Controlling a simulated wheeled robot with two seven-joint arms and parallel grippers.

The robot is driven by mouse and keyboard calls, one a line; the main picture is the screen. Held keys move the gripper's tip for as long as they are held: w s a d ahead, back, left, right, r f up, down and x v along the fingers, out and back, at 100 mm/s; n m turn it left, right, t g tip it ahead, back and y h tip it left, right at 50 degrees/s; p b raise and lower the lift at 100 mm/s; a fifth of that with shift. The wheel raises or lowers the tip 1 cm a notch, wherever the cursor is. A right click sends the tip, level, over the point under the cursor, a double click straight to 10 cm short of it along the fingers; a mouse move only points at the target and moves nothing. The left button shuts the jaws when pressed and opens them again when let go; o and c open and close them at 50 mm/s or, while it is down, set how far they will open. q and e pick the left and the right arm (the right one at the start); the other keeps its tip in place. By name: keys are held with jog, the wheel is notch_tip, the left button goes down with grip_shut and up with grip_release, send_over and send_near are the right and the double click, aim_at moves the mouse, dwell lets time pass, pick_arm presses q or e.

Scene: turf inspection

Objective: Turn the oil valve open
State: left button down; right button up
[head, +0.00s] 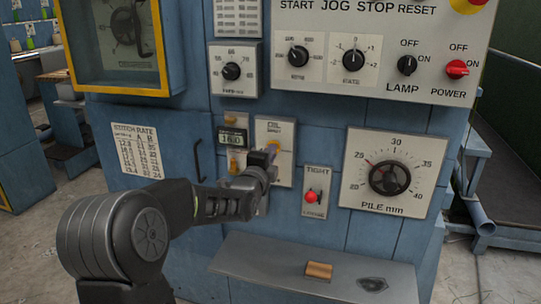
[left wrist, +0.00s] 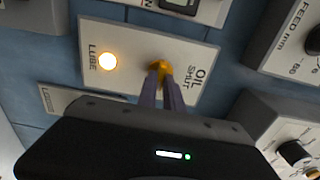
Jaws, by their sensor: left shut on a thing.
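The oil valve (left wrist: 161,66) is a small yellow handle on a cream plate (left wrist: 95,35) marked OIL, SHUT and LUBE. My left gripper (left wrist: 162,78) is shut on the valve handle, its two fingers close together on it. In the head view the oil plate (head: 263,128) is on the blue machine front, and my left gripper (head: 271,153) reaches it from the lower left, covering its lower part. The handle's exact angle is hard to tell behind the fingers. A lit orange LUBE lamp (left wrist: 107,61) is on the same plate. My right gripper is not in view.
Right of the plate is a TIGHT switch with a red knob (head: 311,196), then the large PILE mm dial (head: 389,177). Below, a grey shelf (head: 250,258) juts out and carries a small brown block (head: 318,270). A thin dark handle (head: 198,160) is at left.

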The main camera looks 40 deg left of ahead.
pick_arm(q)
jog(key=shift+f, duration=0.1)
jog(key=c, duration=1.5)
grip_release()
jog(key=shift+s, duration=0.1)
jog(key=v, duration=0.7)
jog(key=shift+s+d, duration=0.15)
jog(key=shift+s, duration=0.15)
